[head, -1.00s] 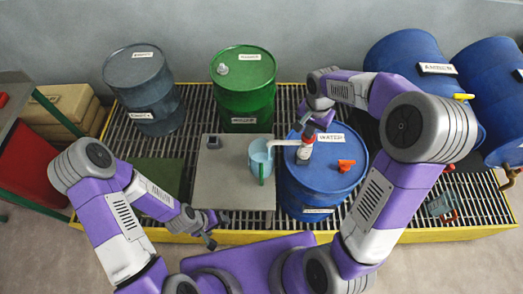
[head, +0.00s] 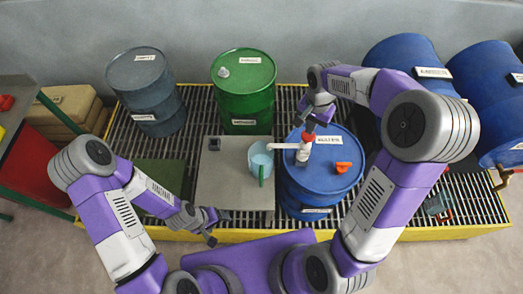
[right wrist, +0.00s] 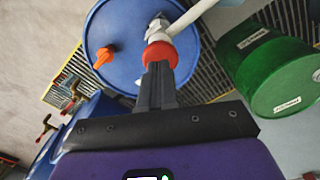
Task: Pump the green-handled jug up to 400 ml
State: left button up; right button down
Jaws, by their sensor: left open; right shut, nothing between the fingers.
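The light blue jug (head: 258,164) with its green handle (head: 262,176) stands upright on a grey plate (head: 228,193). Its fill level is too small to read. A pump with a red top and white body (head: 303,154) stands on the blue drum labelled WATER (head: 330,188). Its white spout (head: 285,146) reaches left over the jug. My right gripper (head: 310,128) is shut and empty, pointing down at the pump's top. In the right wrist view its fingers (right wrist: 158,70) meet the red top (right wrist: 160,52); contact is unclear. My left gripper (head: 218,228) is open and empty by the plate's front edge.
An orange-red cap (head: 343,167) sits on the blue drum. A green drum (head: 243,88) and a grey-blue drum (head: 145,85) stand behind. Blue drums (head: 408,60) lie at the right. The grating (head: 195,112) has a yellow edge.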

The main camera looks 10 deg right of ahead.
jog(key=shift+f, duration=0.15)
dwell(0.4)
jog(key=shift+f+b, duration=1.85)
jog(key=shift+f, duration=0.5)
jog(key=shift+r, duration=0.25)
jog(key=shift+r+p, duration=2)
jog(key=shift+r, duration=0.2)
notch_tip(320, 180, up, 6)
jog(key=p, duration=0.4)
jog(key=shift+p, duration=0.4)
